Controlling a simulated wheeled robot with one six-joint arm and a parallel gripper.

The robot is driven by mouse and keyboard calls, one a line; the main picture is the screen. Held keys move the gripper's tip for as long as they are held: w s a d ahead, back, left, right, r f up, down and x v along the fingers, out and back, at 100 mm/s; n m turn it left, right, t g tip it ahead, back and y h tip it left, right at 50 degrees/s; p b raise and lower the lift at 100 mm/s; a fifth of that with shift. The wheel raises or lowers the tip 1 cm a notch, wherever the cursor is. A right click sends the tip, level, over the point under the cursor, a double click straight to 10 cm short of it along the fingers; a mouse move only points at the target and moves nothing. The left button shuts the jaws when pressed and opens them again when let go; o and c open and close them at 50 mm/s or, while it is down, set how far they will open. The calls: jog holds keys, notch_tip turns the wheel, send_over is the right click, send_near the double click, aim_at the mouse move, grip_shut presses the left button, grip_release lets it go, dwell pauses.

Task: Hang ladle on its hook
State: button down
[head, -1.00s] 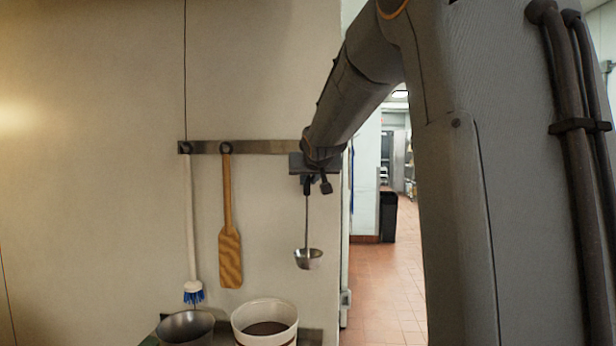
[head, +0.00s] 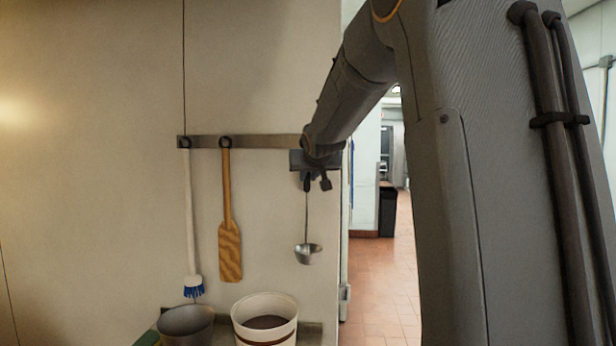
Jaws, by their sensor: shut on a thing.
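The metal ladle (head: 308,252) hangs upright below my gripper (head: 314,181), its bowl down and clear of the bucket below. My gripper is shut on the upper end of the ladle's handle. The gripper is in front of the right end of the metal hook rail (head: 265,142) on the wall. My arm hides that end of the rail, and no free hook shows there. I cannot tell whether the ladle touches a hook.
A white brush with blue bristles (head: 194,285) and a wooden paddle (head: 230,250) hang on the rail to the left. A doorway with tiled floor (head: 375,290) opens right of the wall's edge.

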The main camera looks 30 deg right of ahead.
jog(key=c, duration=1.6)
grip_release()
jog(key=shift+b+v, duration=0.6)
jog(key=shift+v, duration=3.3)
jog(key=s+a+f+n+g+y+b, duration=0.1)
jog(key=s+a+f, duration=0.15)
jog(key=f, duration=0.55)
jog(key=s+a+f+g+y, duration=0.15)
jog(key=a+f, duration=0.25)
jog(key=f, duration=0.4)
jog(key=s+a+f+n+g+b, duration=0.1)
jog(key=s+a+f+g, duration=0.2)
jog(key=f, duration=0.5)
jog(key=s+a+f+g, duration=0.1)
jog(key=s+a+f, duration=0.2)
jog(key=s+f, duration=0.4)
jog(key=s+a+f+n+g+y+b, duration=0.1)
jog(key=s+a+f+g, duration=0.1)
jog(key=s+a+f, duration=0.2)
jog(key=s+a+f+g+b, duration=0.1)
jog(key=s+a+f, duration=0.3)
jog(key=s+f, duration=0.6)
jog(key=shift+f+n+g+y, duration=0.3)
jog(key=shift+n+g+y, duration=0.1)
jog(key=shift+g, duration=0.25)
